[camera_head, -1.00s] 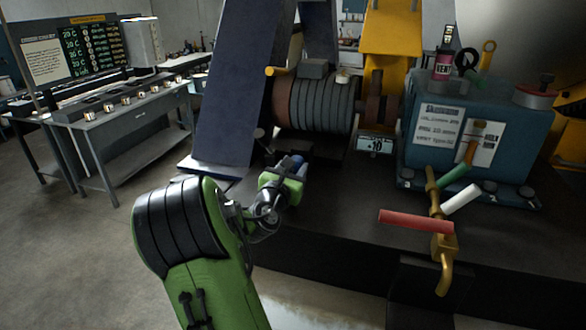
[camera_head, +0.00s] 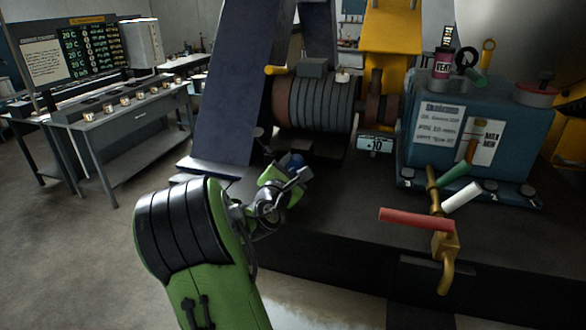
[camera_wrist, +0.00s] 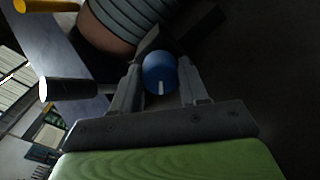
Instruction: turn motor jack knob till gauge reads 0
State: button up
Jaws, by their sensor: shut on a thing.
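The blue motor jack knob (camera_wrist: 158,75) with a white index mark sits between the two fingers of my gripper (camera_wrist: 160,82) in the wrist view. The fingers are shut on its sides. The mark points toward the gripper's palm. In the head view my gripper (camera_head: 301,178) reaches the knob (camera_head: 295,160) low beside the motor, and the knob is partly hidden. The small gauge display (camera_head: 375,144) below the motor's right end shows the digits 10, with what looks like a minus sign in front.
The ribbed motor (camera_head: 315,103) stands behind the knob. A black-handled part (camera_wrist: 70,89) is close left of the fingers in the wrist view. Right are a blue unit (camera_head: 470,125) and a brass valve with a red handle (camera_head: 415,220). A grey bench (camera_head: 120,115) stands left.

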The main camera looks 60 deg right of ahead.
jog(key=o, duration=1.1)
jog(key=shift+c, duration=0.2)
jog(key=s+a+b, duration=0.2)
jog(key=a+b, duration=0.2)
jog(key=a, duration=1.1)
jog(key=shift+s+a+r, duration=0.15)
jog(key=shift+a, duration=0.2)
